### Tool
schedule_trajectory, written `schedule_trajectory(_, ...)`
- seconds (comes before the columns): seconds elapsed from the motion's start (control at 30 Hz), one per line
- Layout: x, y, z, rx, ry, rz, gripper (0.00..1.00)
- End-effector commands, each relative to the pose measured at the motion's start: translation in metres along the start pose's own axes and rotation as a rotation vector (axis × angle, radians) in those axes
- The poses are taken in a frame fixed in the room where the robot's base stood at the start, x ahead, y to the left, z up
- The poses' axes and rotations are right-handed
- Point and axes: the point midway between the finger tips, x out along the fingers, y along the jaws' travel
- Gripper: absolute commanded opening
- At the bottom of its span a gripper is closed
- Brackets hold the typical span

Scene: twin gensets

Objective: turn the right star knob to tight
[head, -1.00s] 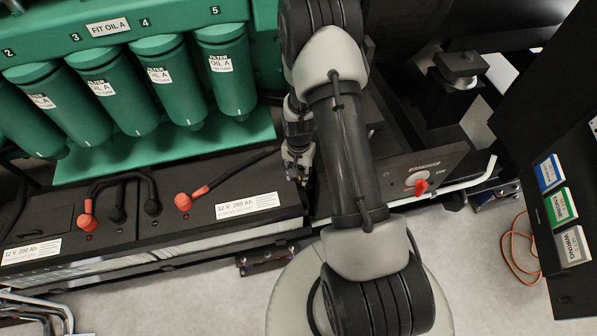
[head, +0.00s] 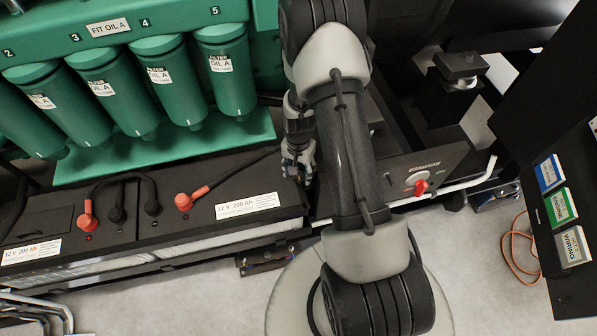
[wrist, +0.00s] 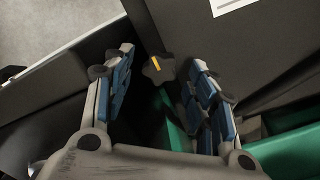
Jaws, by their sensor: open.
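A dark star knob (wrist: 158,69) with a yellow mark on its face shows in the wrist view, between and just beyond my fingertips. My gripper (wrist: 161,84) is open, with one blue-padded finger on each side of the knob's line. The fingers appear apart from the knob, with nothing held. In the head view my gripper (head: 298,167) hangs at the right end of the black battery box (head: 180,222), beside my arm. I cannot make out the star knob in the head view. The wording of any tight mark is not visible.
Green oil filters (head: 228,75) stand at the upper left. A red rotary switch (head: 421,187) is on a dark panel to the right of my arm. A white bent rail (head: 470,183) runs below it. Open grey floor (head: 470,270) lies at the front right.

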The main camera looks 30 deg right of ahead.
Motion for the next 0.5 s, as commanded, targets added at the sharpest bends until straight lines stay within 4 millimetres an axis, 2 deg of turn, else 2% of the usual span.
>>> schedule_trajectory(0.3, -0.068, -0.001, -0.001, 0.000, 0.006, -0.004, 0.52)
schedule_trajectory(0.5, -0.098, 0.000, -0.001, 0.000, 0.003, -0.002, 0.52)
